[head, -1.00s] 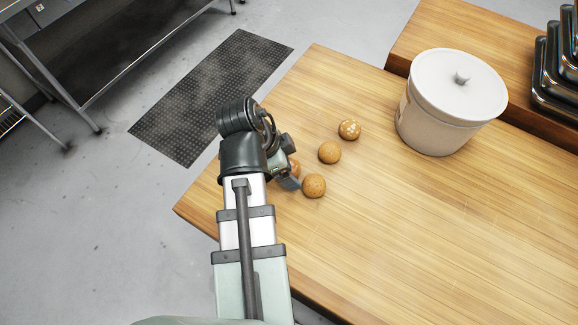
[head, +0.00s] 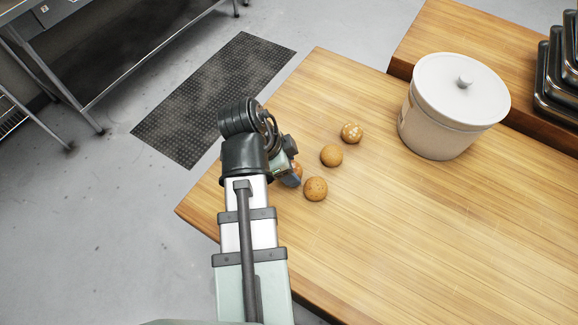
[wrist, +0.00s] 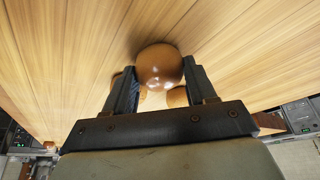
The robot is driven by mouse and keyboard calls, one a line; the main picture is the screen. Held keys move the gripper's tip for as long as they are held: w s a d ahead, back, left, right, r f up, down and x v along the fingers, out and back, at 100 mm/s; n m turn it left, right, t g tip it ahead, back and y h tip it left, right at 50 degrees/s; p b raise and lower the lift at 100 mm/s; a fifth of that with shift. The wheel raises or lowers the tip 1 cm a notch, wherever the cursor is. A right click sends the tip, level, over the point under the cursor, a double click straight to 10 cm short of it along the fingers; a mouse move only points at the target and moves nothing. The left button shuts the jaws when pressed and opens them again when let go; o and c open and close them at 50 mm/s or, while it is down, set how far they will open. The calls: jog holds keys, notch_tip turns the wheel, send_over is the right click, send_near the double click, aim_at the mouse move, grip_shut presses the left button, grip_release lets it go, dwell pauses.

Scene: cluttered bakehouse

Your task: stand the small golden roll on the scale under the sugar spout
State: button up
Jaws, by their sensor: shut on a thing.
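My gripper (wrist: 160,88) is shut on a glossy golden-brown roll (wrist: 159,66), which sits between its two dark fingers in the wrist view. In the head view my gripper (head: 291,175) is low at the near left part of the wooden table, and only a sliver of the held roll (head: 298,169) shows beside it. I cannot tell whether the held roll touches the table. Three other rolls stand to the right: a speckled one (head: 316,189), a plain golden one (head: 331,155) and one with pale topping (head: 351,133). No scale or sugar spout is in view.
A large white lidded tub (head: 440,128) stands on the wooden table (head: 430,230) at the back right. Dark stacked pans (head: 557,75) are on another wooden surface at the far right. The table's right and front parts are clear. A dark floor mat (head: 215,95) lies beyond the left edge.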

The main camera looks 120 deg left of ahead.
jog(key=shift+r, duration=4.8)
